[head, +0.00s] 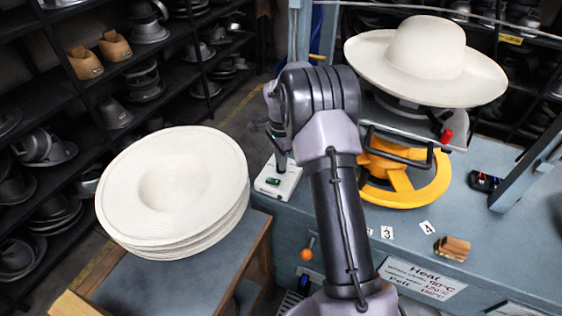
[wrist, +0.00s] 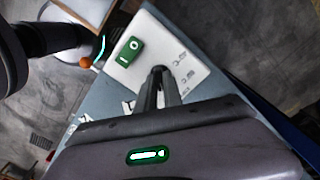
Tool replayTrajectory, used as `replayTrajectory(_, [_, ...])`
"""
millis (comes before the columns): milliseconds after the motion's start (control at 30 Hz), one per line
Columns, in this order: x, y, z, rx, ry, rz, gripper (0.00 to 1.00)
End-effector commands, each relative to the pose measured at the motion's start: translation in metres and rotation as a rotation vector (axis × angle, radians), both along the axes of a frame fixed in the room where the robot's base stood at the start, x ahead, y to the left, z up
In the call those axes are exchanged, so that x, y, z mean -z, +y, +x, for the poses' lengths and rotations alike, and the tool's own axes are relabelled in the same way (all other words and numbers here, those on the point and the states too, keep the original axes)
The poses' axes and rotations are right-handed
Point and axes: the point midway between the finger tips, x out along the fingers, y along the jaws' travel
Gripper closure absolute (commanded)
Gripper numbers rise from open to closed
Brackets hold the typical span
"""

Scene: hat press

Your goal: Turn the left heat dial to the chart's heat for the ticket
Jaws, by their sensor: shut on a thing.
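A white control box (head: 279,178) with a green rocker switch (head: 273,181) sits on the left part of the blue-grey bench. In the wrist view the same box (wrist: 150,35) shows its switch (wrist: 130,50) and small printed marks. My gripper (wrist: 161,76) points down at the box with its fingers shut on the dark heat dial (wrist: 159,70). The fingers mostly hide the dial, so its pointer cannot be read. In the head view my gripper (head: 280,160) is just above the box. A heat chart (head: 424,277) on the bench front shows several temperatures, partly legible. No ticket is clearly identifiable.
A yellow press ring (head: 415,185) stands right of my arm, below a wide white hat (head: 425,60). Stacked white hat bodies (head: 175,190) lie on a left table. An orange-knobbed lever (head: 306,254) projects from the bench front. Number cards (head: 387,232) and a brown block (head: 453,247) lie nearby.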

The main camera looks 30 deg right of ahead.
Motion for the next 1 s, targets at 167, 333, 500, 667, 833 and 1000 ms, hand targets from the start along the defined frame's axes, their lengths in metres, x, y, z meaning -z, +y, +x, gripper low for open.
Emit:
replayTrajectory(167, [-0.0005,-0.0003,0.0004,0.034,-0.001,-0.001,1.0])
replayTrajectory(333, [-0.0007,-0.0003,0.0005,0.044,-0.002,-0.001,1.0])
replayTrajectory(500, [-0.0007,-0.0003,0.0005,0.045,-0.002,-0.001,1.0])
replayTrajectory(667, [-0.0008,-0.0003,0.0005,0.044,-0.002,-0.001,0.85])
replayTrajectory(833, [-0.0005,-0.0002,0.0003,0.044,-0.001,-0.001,0.67])
replayTrajectory(1000, [-0.0003,-0.0001,0.0001,0.044,0.0,0.0,0.67])
